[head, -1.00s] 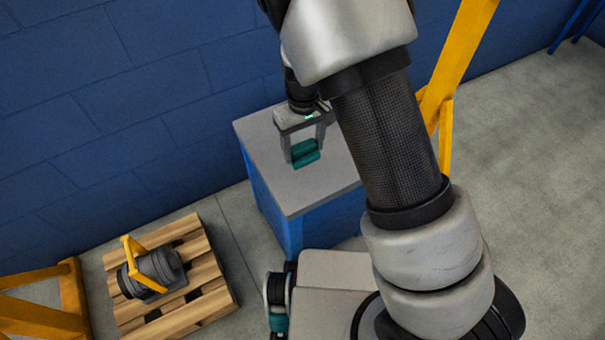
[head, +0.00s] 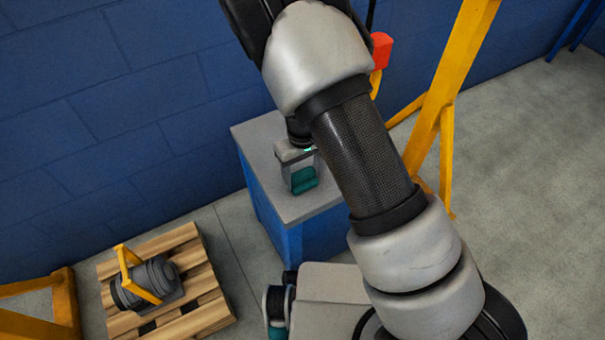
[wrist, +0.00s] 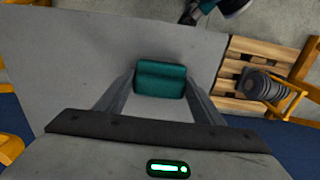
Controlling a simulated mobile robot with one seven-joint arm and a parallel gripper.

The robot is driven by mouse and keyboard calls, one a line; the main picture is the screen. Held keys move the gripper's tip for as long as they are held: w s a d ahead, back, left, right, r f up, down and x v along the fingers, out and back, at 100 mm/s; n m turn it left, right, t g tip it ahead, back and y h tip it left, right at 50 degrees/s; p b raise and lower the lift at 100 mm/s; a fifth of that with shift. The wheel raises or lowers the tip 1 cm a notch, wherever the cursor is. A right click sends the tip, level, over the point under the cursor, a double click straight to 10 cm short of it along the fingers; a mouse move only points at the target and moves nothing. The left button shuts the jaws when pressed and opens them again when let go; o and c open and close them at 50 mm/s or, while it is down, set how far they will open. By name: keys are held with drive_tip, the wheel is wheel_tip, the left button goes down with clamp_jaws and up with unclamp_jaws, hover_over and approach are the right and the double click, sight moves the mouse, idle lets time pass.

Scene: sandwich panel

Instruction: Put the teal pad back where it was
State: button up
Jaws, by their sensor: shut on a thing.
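The teal pad (head: 304,183) is a small block between the fingers of my gripper (head: 302,172), over the grey top of the blue cabinet (head: 262,150). In the wrist view the pad (wrist: 161,79) sits between the two fingertips, with a finger at each side. My gripper (wrist: 160,88) is shut on it. The grey top (wrist: 75,60) lies below the pad and reaches well to its left. I cannot tell whether the pad's underside touches the top.
A wooden pallet (head: 205,284) with a dark motor-like unit (head: 148,284) with a yellow handle stands on the floor at left. A yellow post (head: 445,110) and a red box (head: 381,50) are right of the cabinet. A blue wall (head: 90,110) runs behind.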

drive_tip(key=o, duration=1)
drive_tip(key=shift+o, duration=0.2)
wheel_tip(320, 180, up, 12)
drive_tip(key=p, duration=0.4)
wheel_tip(320, 180, up, 18)
drive_tip(key=m+t+y, duration=0.2)
drive_tip(key=m, duration=0.1)
hover_over(303, 175)
drive_tip(key=s+d, duration=0.4)
drive_tip(key=d, duration=0.3)
drive_tip(key=s+d+r+m+t+h, duration=0.2)
drive_tip(key=s+d+r+m+t, duration=0.1)
drive_tip(key=s+d+r, duration=0.7)
drive_tip(key=s+d, duration=0.1)
drive_tip(key=s, duration=0.2)
drive_tip(key=shift+s+m+t, duration=0.3)
drive_tip(key=shift+m, duration=0.1)
